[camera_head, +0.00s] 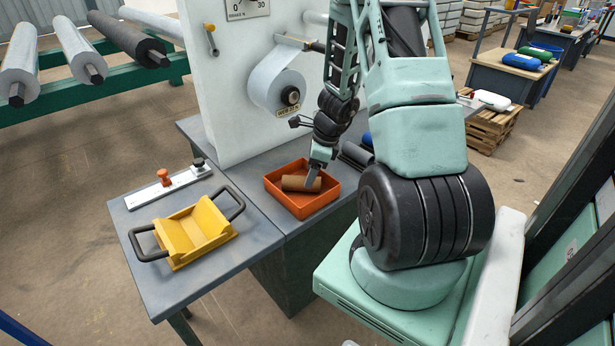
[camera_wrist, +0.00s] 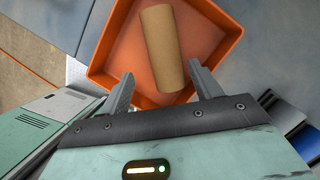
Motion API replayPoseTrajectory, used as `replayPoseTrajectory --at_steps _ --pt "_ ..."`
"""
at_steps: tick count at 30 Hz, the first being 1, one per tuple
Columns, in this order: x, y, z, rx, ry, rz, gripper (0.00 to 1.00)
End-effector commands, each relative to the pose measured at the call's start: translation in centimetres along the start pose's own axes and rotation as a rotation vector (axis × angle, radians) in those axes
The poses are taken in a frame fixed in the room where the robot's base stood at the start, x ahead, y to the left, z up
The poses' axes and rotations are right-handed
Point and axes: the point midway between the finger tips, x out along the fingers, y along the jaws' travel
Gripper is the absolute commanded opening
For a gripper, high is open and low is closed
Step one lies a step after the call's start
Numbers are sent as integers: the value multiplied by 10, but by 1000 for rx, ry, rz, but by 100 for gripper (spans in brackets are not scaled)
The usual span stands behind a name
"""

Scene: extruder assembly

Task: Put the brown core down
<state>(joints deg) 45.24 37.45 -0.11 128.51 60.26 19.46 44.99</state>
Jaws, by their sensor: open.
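The brown core (camera_head: 297,183) is a plain cardboard tube. It lies on its side in the orange tray (camera_head: 274,187) on the grey table. In the wrist view the core (camera_wrist: 160,45) lies on the floor of the tray (camera_wrist: 106,52), with its near end between my fingertips. My gripper (camera_head: 313,177) is over the tray at the core's right end. In the wrist view its two fingers (camera_wrist: 160,82) are spread apart with a gap on each side of the core. Whether a finger touches the core cannot be told.
A yellow cradle (camera_head: 192,232) with black handles stands left of the tray. A white panel machine with a film roll (camera_head: 277,84) rises behind it. Dark cylinders (camera_head: 356,155) lie right of the tray. A white plate (camera_head: 168,187) with an orange knob lies at the table's left back.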

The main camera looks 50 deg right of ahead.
Motion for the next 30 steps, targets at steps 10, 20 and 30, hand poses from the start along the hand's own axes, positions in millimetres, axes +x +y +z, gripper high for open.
replayPoseTrajectory --at_steps 10,20,30 --pt "-68 0 1 -1 -1 -1 64" --pt "-80 1 1 -6 -1 3 64" --pt "-90 134 149 -957 -60 166 64"
